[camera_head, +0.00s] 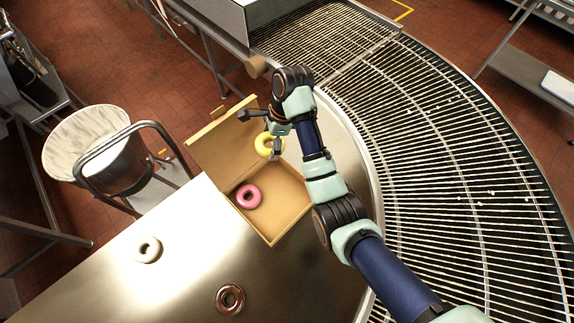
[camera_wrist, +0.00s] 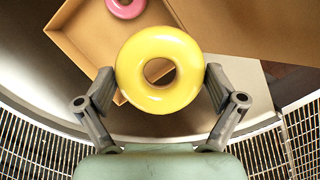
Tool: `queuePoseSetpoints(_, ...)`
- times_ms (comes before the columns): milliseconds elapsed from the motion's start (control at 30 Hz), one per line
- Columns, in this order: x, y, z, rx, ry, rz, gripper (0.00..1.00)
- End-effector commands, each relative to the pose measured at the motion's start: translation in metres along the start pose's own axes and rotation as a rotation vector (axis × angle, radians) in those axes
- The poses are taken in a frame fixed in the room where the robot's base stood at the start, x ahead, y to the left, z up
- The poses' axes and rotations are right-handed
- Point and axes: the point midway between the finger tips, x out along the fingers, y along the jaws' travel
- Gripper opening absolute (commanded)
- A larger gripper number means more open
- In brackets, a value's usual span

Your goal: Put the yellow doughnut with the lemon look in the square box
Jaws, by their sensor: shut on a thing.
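The yellow doughnut (camera_wrist: 158,98) is held between the two fingers of my gripper (camera_wrist: 159,90) in the wrist view. In the head view the yellow doughnut (camera_head: 263,145) is partly hidden by my gripper (camera_head: 276,147). The open square cardboard box (camera_head: 233,213) stands on the metal table, its lid (camera_head: 205,140) raised on the far side. The doughnut appears over the upper end of the box; its height above the floor of the box is hard to tell. A pink doughnut (camera_head: 249,196) lies inside the box.
A white doughnut (camera_head: 148,250) and a brown doughnut (camera_head: 230,298) lie on the metal table (camera_head: 185,265). A curved wire conveyor (camera_head: 440,150) runs along the right. A white bin (camera_head: 90,145) stands beyond the table at left.

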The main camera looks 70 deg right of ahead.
Motion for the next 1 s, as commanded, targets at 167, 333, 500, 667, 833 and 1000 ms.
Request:
queuePoseSetpoints(167,0.010,0.000,-0.003,-0.002,0.000,0.001,0.59)
queuePoseSetpoints(333,0.052,0.001,-0.015,0.001,0.001,0.004,0.59)
queuePoseSetpoints(500,0.101,0.001,-0.028,0.001,0.001,0.004,0.59)
queuePoseSetpoints(667,0.139,0.001,-0.039,0.001,0.001,0.003,0.59)
queuePoseSetpoints(833,0.152,0.000,-0.042,-0.001,0.000,0.000,0.59)
queuePoseSetpoints(1000,0.161,0.000,-0.045,-0.001,0.000,0.001,0.59)
